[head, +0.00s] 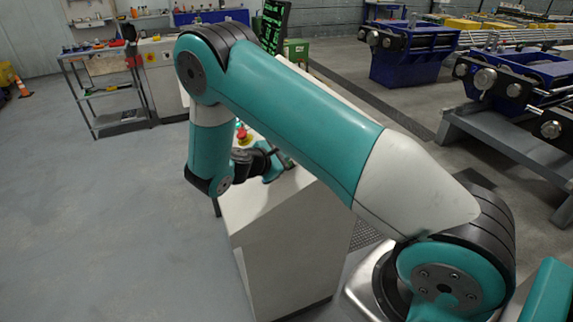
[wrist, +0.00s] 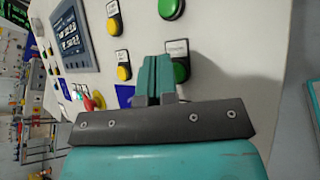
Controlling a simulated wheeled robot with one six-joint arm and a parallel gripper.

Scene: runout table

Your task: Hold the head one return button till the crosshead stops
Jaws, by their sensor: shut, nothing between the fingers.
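The control panel (wrist: 215,35) fills much of the wrist view, tilted. It carries a green button (wrist: 171,8) at the top and a yellow button (wrist: 113,27) to its left. Lower down are another yellow button (wrist: 123,73) and another green button (wrist: 181,72), each under a small label too blurred to read, so I cannot tell which is the head one return button. My gripper (wrist: 154,62) is shut and empty, its teal fingertips between the lower yellow and green buttons, partly over the green one's left side. I cannot tell whether they touch anything. I cannot identify the crosshead.
A red emergency stop (wrist: 88,103) on yellow and a display (wrist: 72,35) sit left on the panel. The head view shows the white console (head: 290,235) below my arm, a shelf rack (head: 105,95) behind, and blue machines (head: 412,58) at right. Floor at left is clear.

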